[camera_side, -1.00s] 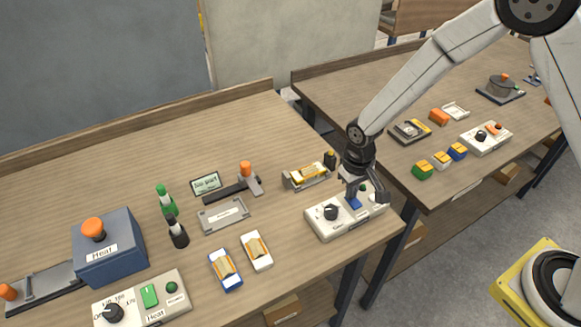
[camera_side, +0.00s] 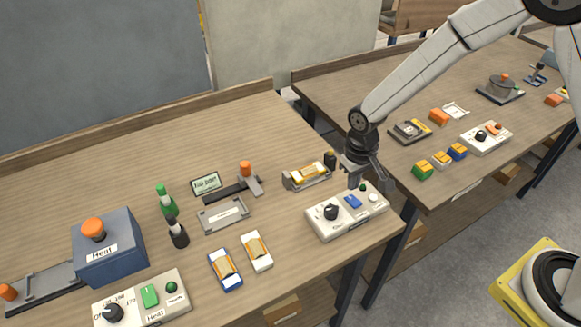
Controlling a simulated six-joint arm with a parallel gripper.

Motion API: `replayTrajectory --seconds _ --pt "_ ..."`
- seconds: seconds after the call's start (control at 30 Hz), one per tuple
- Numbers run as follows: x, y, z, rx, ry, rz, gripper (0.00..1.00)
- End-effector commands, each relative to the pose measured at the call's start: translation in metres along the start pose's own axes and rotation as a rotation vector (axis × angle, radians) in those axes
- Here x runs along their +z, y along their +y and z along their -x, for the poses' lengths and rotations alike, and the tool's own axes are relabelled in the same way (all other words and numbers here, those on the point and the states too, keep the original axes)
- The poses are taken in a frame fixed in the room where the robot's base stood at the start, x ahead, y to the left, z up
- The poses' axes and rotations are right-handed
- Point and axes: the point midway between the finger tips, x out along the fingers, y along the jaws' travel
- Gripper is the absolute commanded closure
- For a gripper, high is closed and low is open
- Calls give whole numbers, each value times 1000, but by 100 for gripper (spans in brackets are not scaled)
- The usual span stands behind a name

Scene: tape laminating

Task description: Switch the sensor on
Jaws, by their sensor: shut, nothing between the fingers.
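A white control box (camera_side: 325,226) stands near the table's front right corner. It carries a black knob (camera_side: 331,212), a blue rocker switch (camera_side: 353,201), a small green lamp or button (camera_side: 364,186) and a pale round part (camera_side: 375,197). My gripper (camera_side: 355,186) is shut and empty, pointing down just above and behind the blue switch, apparently clear of it. Behind the box, a yellow piece (camera_side: 308,173) lies in a grey holder (camera_side: 292,181) beside a dark upright part (camera_side: 330,160). I cannot tell which part is the sensor. The blue switch's position is too small to read.
A small display (camera_side: 206,182) stands behind a grey plate (camera_side: 215,218). Two cartridge-like blocks (camera_side: 225,269) (camera_side: 256,251) lie left of the box. A blue heat press (camera_side: 118,254), its control box (camera_side: 150,310) and two bottles (camera_side: 166,201) (camera_side: 178,234) are further left.

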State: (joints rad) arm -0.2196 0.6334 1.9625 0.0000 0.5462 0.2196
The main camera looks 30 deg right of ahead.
Motion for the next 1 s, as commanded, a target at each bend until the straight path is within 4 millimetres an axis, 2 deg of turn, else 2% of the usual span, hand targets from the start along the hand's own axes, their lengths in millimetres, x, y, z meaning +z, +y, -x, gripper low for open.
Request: replayTrajectory --seconds 0.6,1.0 --pt "0 0 34 0 2 0 100" --pt "0 0 37 0 0 0 100"
